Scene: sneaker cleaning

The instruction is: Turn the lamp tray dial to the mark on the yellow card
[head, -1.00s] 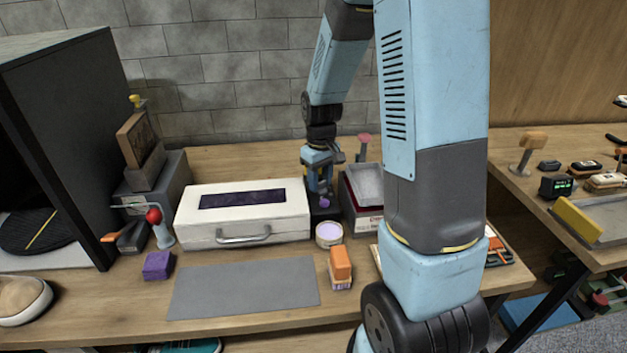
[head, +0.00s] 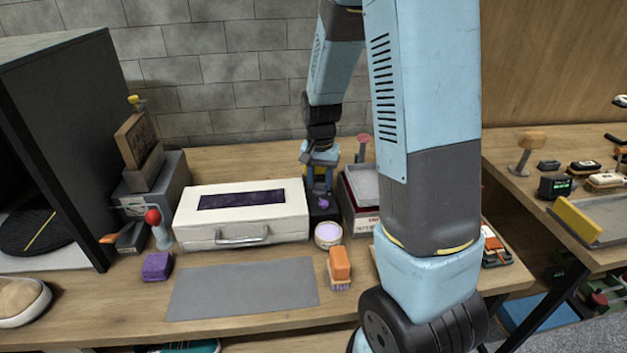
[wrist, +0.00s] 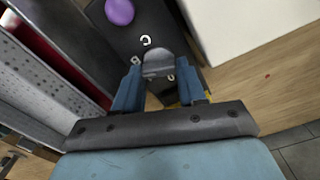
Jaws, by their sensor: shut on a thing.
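My gripper (wrist: 157,84) is shut on a grey dial knob (wrist: 157,63), with one blue finger on each side of it. The knob sits on a narrow black unit (wrist: 137,27) that bears white letters; a C and a B are readable around the knob, and another mark is partly covered. A purple round button (wrist: 119,11) is on the same unit. In the head view my gripper (head: 320,190) points down at the unit, and the purple button (head: 323,203) shows in front of it; the knob is hidden there. A little yellow shows behind the fingers; I cannot tell if it is the card.
A white case (head: 240,228) with a dark window stands close left of the unit. A red box with a grey top (head: 365,183) stands close right. The grey mat (head: 240,290) is bare.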

